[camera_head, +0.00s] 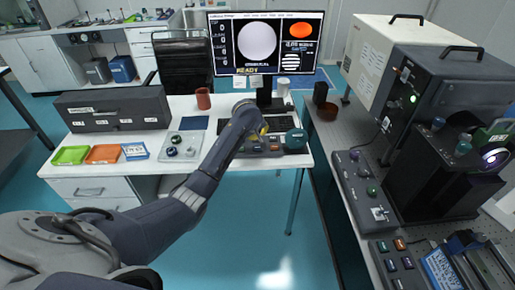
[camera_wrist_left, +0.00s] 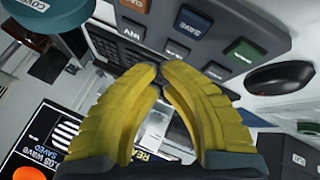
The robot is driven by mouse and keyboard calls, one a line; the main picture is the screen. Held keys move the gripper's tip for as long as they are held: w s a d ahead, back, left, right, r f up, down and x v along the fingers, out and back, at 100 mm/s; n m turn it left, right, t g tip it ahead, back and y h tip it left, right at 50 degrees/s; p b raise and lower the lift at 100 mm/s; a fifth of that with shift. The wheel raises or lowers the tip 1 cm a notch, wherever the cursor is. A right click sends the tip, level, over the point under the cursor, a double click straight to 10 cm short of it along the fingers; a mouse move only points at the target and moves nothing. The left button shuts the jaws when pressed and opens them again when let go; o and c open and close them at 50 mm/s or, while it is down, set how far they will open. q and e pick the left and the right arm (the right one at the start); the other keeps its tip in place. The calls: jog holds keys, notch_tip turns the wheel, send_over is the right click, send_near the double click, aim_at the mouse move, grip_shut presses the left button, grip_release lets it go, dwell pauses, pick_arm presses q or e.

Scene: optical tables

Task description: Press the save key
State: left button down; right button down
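The tips appear close to the panel but apart from the blue key. In the head view, my left gripper (camera_head: 262,129) is over the control panel (camera_head: 258,150) on the white desk, and the arm hides part of it. My right gripper is not in view.
A monitor (camera_head: 266,42) behind shows READY and SAVED lettering. A red mug (camera_head: 203,98) and colored trays (camera_head: 103,154) are left. Instruments fill the right bench.

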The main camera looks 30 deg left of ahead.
pick_arm(q)
jog(key=shift+r, duration=0.8)
